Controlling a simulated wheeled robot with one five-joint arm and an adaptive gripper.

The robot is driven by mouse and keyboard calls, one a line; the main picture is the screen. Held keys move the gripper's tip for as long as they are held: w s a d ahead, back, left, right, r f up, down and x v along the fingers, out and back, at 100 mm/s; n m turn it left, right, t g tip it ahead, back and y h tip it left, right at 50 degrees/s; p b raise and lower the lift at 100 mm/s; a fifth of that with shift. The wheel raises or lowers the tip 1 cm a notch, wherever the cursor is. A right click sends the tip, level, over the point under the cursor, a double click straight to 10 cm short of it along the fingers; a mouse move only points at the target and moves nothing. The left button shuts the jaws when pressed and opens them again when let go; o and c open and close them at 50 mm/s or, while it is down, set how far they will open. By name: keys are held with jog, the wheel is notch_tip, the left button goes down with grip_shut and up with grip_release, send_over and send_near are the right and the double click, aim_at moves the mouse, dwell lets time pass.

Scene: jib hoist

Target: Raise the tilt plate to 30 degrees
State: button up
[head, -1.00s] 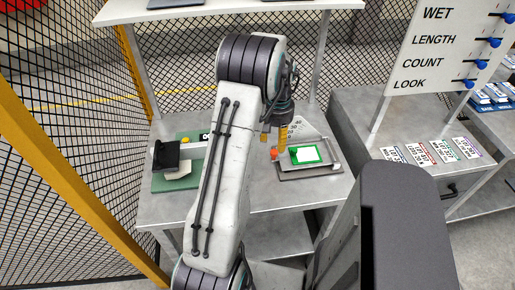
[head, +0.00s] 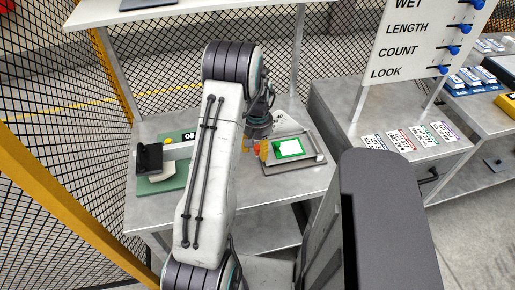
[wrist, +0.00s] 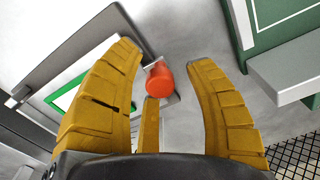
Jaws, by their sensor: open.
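The tilt plate (head: 315,158) is a grey plate that looks flat on the bench, with a green-bordered white card (head: 289,147) on it. In the wrist view the plate's frame (wrist: 78,50) and the card's green edge (wrist: 75,85) show at left. An orange-red knob (wrist: 160,78) stands at the plate's edge. My gripper (wrist: 165,56) is open, with its yellow fingers on either side of the knob; I cannot tell if any finger touches it. In the head view my gripper (head: 257,149) is at the plate's left edge. The angle scale (head: 284,120) behind the plate is partly hidden by my arm.
A green-based device (head: 170,180) with a black block (head: 149,158) stands left on the bench; its green and grey parts show at right in the wrist view. Labelled cards (head: 400,140) lie on the right table under a sign board (head: 420,45). Mesh fencing (head: 50,130) stands at left.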

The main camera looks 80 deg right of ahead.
jog(key=shift+f, duration=0.2)
jog(key=shift+c, duration=0.2)
grip_shut()
dwell(0.4)
